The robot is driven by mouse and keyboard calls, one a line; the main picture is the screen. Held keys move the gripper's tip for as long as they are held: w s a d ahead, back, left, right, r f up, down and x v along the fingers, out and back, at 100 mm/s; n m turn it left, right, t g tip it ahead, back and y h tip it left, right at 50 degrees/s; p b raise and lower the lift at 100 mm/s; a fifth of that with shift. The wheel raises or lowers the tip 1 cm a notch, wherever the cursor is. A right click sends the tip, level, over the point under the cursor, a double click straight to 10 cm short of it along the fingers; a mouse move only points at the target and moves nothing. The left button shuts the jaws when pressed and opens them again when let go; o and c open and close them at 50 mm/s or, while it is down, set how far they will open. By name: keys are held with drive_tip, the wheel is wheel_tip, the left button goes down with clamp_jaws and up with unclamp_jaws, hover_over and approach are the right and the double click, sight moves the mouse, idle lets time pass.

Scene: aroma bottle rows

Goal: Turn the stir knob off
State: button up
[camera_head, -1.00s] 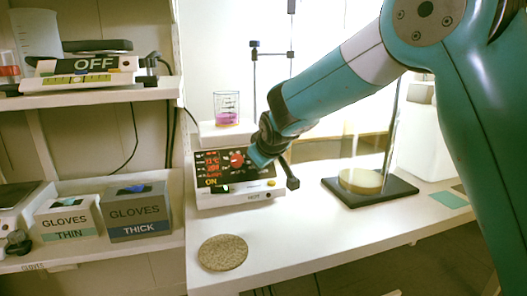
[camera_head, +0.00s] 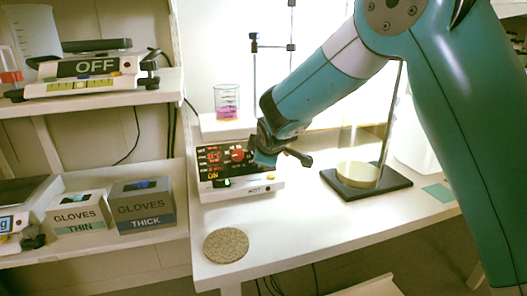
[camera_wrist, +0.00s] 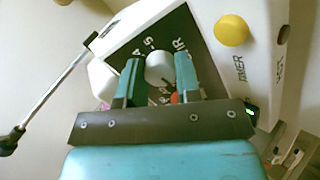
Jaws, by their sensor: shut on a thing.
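The hotplate stirrer (camera_head: 232,188) stands on the white bench, its dark front panel lit with red readouts and a yellow "ON". My gripper (camera_head: 258,160) is at the right part of that panel. In the wrist view, my gripper's two teal fingers (camera_wrist: 158,80) are shut on a pale grey knob (camera_wrist: 158,67), one on each side. Part of a label ending in "IR" shows beside the knob. My fingers hide part of the panel, and the knob's pointer cannot be made out.
A beaker of pink liquid (camera_head: 227,103) stands on the stirrer's top plate. A yellow button (camera_wrist: 231,30) sits beside the knob. Glove boxes (camera_head: 142,206) are on the left shelf.

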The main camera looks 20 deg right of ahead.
idle(0.4)
drive_tip(key=o, duration=0.9)
drive_tip(key=p+v, duration=0.2)
drive_tip(key=v, duration=1.5)
drive_tip(key=shift+s+a+r, duration=0.1)
drive_tip(key=shift+a+r, duration=0.05)
drive_tip(key=shift+r, duration=0.05)
